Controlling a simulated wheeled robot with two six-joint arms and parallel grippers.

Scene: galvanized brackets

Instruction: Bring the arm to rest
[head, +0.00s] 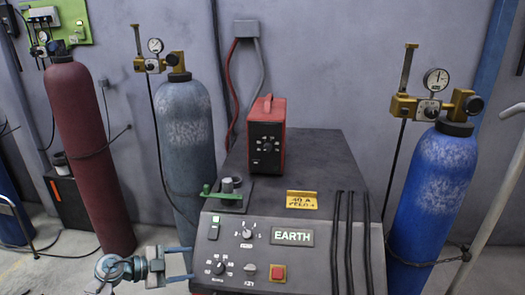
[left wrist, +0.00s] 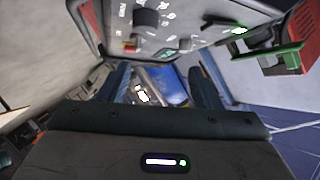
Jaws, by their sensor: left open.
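My left gripper (head: 190,263) is in the lower left of the head view, just left of the front panel of the grey welding machine (head: 322,262). Its two fingers are apart and point right, with nothing seen between them. The left wrist view shows the same open fingers of the gripper (left wrist: 162,75), with the machine's knobbed panel (left wrist: 190,14) above them. I cannot tell whether a fingertip touches the machine's side. My right gripper is in neither view.
On the machine stand a red box (head: 267,135), a green-handled clamp (head: 226,190) and a yellow plate (head: 302,200). Gas cylinders stand around it: dark red (head: 88,150), grey-blue (head: 188,140) and blue (head: 432,190). Some floor (head: 60,262) is bare at the lower left.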

